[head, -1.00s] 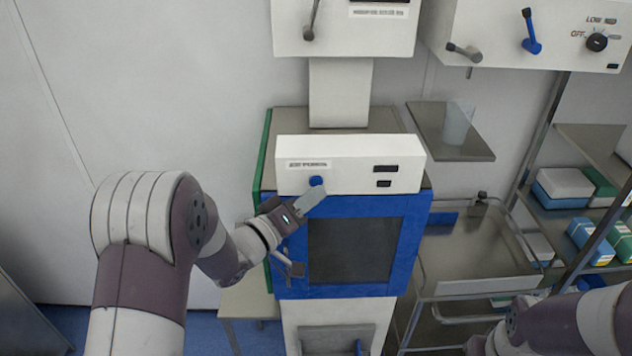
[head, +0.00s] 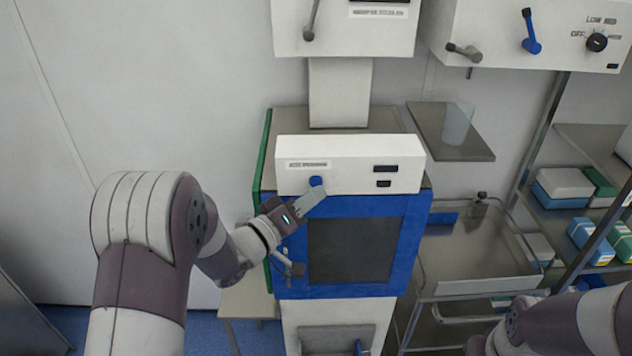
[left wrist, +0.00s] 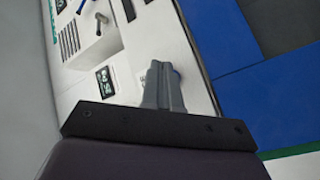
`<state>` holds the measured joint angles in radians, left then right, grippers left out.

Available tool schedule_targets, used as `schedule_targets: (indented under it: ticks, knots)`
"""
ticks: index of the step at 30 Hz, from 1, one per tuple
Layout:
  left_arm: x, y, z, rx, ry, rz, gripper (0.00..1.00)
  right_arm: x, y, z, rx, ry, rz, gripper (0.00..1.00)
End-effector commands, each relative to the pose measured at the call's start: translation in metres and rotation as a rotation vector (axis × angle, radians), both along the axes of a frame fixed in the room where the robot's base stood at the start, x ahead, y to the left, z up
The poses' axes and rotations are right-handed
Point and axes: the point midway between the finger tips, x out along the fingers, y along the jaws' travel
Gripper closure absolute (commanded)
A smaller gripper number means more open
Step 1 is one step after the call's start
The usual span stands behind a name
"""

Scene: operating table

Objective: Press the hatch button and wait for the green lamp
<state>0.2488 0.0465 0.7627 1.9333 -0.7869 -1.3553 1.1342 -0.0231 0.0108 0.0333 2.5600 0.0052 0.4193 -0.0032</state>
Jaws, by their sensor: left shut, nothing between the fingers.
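The blue round hatch button (head: 316,181) sits on the white control panel (head: 350,150) above the hatch door. My left gripper (head: 318,192) is shut and empty, its fingertips at the lower edge of the button. I cannot tell whether they touch it. In the left wrist view the closed fingers (left wrist: 163,85) point at the panel and largely cover the button. The hatch door has a blue frame (head: 295,250) and a dark window (head: 350,250). Two small dark displays (head: 385,168) are on the panel's right; no green light shows there. My right gripper is out of view.
A lever handle (head: 290,266) is on the door's left side. A steel shelf with a clear cup (head: 457,124) and a wire-railed cart (head: 475,258) stand to the right. Shelves with boxes (head: 563,184) are farther right. Open wall and floor lie to the left.

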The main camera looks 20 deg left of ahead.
Motion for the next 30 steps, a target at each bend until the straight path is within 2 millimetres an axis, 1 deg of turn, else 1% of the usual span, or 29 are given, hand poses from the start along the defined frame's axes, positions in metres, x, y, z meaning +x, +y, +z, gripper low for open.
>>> schedule_targets:
  ticks: [16,24,30]
  knots:
    - [0.0004,0.0001,0.0000,0.000,0.000,0.000,1.00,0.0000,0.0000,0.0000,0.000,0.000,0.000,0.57]
    - [0.0080,0.0024,-0.0003,-0.001,0.001,0.001,1.00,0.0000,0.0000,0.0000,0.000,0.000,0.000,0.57]
    - [0.0082,0.0024,0.0001,0.000,0.000,0.000,1.00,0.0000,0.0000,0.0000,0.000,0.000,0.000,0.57]
